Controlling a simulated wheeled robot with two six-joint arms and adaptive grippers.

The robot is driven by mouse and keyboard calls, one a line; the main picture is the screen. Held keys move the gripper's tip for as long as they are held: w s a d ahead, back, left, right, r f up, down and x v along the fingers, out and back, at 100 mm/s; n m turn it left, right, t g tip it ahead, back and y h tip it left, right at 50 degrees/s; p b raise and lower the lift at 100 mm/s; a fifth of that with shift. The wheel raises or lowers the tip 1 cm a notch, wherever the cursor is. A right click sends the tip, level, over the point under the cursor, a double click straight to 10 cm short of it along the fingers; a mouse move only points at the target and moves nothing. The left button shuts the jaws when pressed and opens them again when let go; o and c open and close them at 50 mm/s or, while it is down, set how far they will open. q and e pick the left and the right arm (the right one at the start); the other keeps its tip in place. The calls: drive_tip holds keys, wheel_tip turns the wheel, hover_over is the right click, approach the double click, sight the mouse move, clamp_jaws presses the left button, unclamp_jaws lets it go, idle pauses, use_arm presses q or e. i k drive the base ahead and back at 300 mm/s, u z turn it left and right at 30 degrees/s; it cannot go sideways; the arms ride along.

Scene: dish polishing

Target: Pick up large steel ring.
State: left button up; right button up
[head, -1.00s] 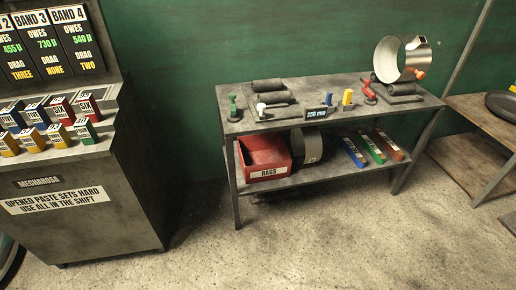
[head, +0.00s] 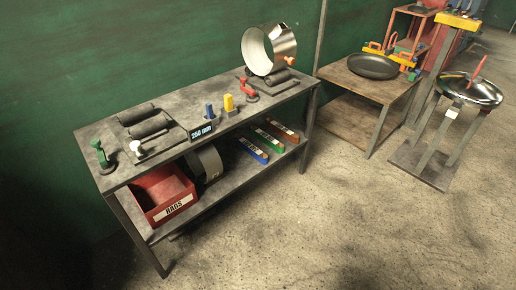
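The large steel ring (head: 285,45) is a shiny, wide, short cylinder. In the head view it stands on its curved side, on a dark roller rest (head: 277,77) at the far right end of the grey metal workbench (head: 170,92). Its open end faces left toward me, and a small orange part shows at its lower right. Neither of my grippers is in view.
The bench also holds another roller pair (head: 150,127), green (head: 101,152) and red (head: 246,85) clamps, and blue and yellow blocks. A red rag bin (head: 164,195) sits on its lower shelf. A wooden table with a dark pan (head: 373,66) stands right. The floor in front is clear.

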sight(205, 158)
drive_tip(key=z, duration=0.7)
drive_tip(key=i, duration=0.9)
drive_tip(key=z, duration=0.45)
drive_tip(key=i, duration=1.1)
drive_tip(key=u, duration=0.45)
drive_tip(key=i, duration=0.85)
drive_tip(key=u, duration=1.4)
drive_tip(key=i, duration=0.6)
drive_tip(key=u, duration=0.65)
